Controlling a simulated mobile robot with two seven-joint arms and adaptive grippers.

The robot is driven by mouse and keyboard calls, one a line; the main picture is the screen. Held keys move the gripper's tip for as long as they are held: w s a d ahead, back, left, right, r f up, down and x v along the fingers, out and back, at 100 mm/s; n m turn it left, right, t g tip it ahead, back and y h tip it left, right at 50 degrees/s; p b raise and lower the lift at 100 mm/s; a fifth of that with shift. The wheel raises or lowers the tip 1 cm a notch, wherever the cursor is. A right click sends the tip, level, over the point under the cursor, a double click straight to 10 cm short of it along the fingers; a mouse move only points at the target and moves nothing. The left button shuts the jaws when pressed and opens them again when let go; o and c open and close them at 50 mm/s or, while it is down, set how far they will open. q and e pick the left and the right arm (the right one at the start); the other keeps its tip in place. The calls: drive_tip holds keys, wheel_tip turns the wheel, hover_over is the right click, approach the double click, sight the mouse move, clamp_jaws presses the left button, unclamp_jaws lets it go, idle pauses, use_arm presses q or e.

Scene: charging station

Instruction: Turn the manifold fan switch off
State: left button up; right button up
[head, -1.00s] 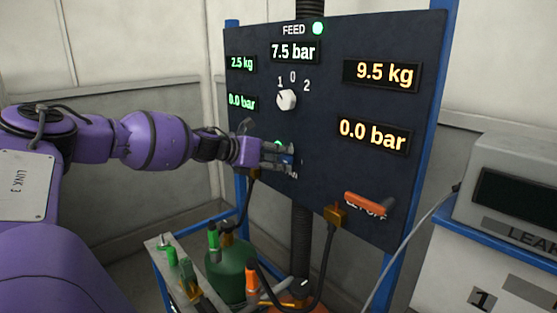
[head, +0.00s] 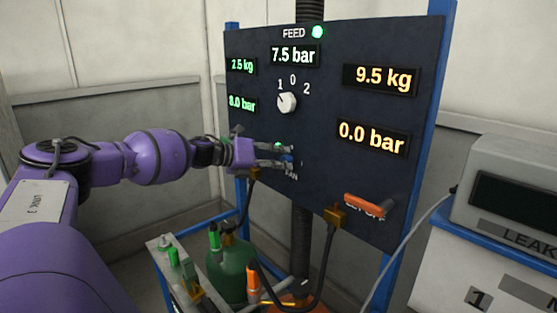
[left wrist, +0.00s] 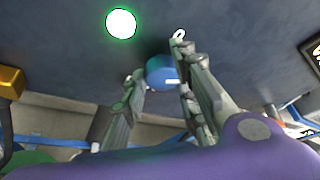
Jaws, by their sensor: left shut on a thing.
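The manifold fan switch is a blue knob with a white mark, low on the dark panel (head: 330,190). It shows in the left wrist view (left wrist: 160,72) between my fingers, with a white "0" above and right of it. In the head view my fingers mostly hide it. My left gripper (head: 288,156) is shut on the knob; its fingers (left wrist: 157,88) lie on either side of it. A green lamp glows beside the switch, in the left wrist view (left wrist: 121,24) and the head view (head: 279,145). My right gripper is not in view.
Above is a white selector knob (head: 287,102) marked 1, 0, 2. An orange lever (head: 365,205) sits at the panel's lower right. A green cylinder (head: 232,270) and hoses stand below. A grey leak-test unit (head: 515,195) is at right.

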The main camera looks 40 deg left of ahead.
use_arm(q)
drive_tip(key=shift+s+d+f+n+t+h, duration=0.1)
drive_tip(key=shift+f+n+t+h, duration=0.4)
drive_tip(key=shift+n, duration=1.3)
drive_tip(key=shift+w+f+n+t+h, duration=0.1)
drive_tip(key=shift+f+n+t+h, duration=0.35)
drive_tip(key=shift+n, duration=1.35)
drive_tip(key=shift+s+d+f+n+t+h, duration=0.2)
drive_tip(key=shift+n+t+h, duration=0.5)
drive_tip(key=shift+n, duration=1.1)
drive_tip(key=shift+w+a, duration=0.1)
drive_tip(key=shift+a, duration=0.05)
drive_tip(key=o, duration=1)
drive_tip(key=shift+r+h, duration=0.25)
drive_tip(key=shift+r, duration=0.05)
drive_tip(key=shift+w+a, duration=0.1)
